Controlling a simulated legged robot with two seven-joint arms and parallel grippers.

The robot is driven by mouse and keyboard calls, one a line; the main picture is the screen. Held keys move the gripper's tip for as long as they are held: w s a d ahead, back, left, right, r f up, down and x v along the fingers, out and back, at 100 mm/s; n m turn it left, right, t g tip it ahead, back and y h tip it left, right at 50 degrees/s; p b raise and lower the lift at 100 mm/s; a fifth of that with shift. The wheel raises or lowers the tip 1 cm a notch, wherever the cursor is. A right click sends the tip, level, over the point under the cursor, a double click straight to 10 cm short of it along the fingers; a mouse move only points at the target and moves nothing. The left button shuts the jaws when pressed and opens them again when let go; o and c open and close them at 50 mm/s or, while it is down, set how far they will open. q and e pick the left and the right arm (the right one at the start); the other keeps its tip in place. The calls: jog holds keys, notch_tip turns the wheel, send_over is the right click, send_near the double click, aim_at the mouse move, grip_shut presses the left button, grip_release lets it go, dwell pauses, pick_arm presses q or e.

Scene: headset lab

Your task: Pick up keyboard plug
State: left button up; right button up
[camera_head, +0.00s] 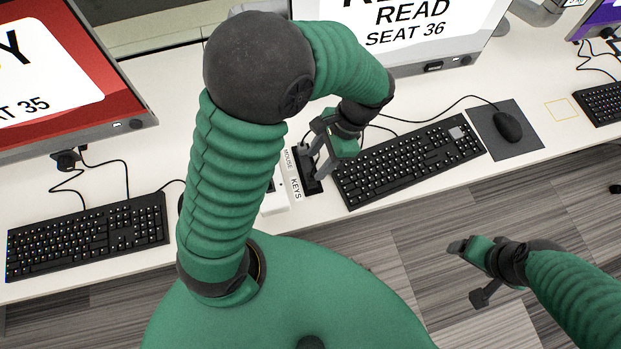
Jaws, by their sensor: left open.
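My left gripper (316,163) is open, with its fingers pointing down over a small black dock (310,186) on the white desk. The dock lies beside white labels reading MOUSE and KEYS (296,188). I cannot make out the keyboard plug; the gripper covers part of this area. The black keyboard (408,162) lies just right of the gripper. Thin black cables run behind it. My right gripper (469,272) hangs in front of the desk, over the floor, with its fingers spread and empty.
A mouse (507,126) rests on a dark mat (527,143). Another keyboard (88,237) lies at the left. A SEAT 36 monitor (420,35) stands behind, and a red-screened monitor (50,110) at the left.

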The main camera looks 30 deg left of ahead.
aim_at(312, 176)
pick_arm(q)
jog(key=shift+s+a+f, duration=0.15)
jog(key=shift+f, duration=0.4)
jog(key=f, duration=0.1)
jog(key=s+f+b, duration=0.1)
jog(key=s+f, duration=0.1)
jog(key=shift+d+f, duration=0.2)
jog(key=shift+d, duration=0.1)
jog(key=shift+f, duration=0.35)
jog(key=shift+a+f, duration=0.1)
jog(key=shift+a, duration=0.35)
jog(key=shift+c, duration=0.3)
jog(key=shift+a, duration=0.1)
jog(key=shift+c, duration=2.5)
jog(key=shift+d, duration=0.25)
grip_shut()
pick_arm(e)
jog(key=shift+d+f, duration=0.35)
jog(key=shift+f, duration=0.5)
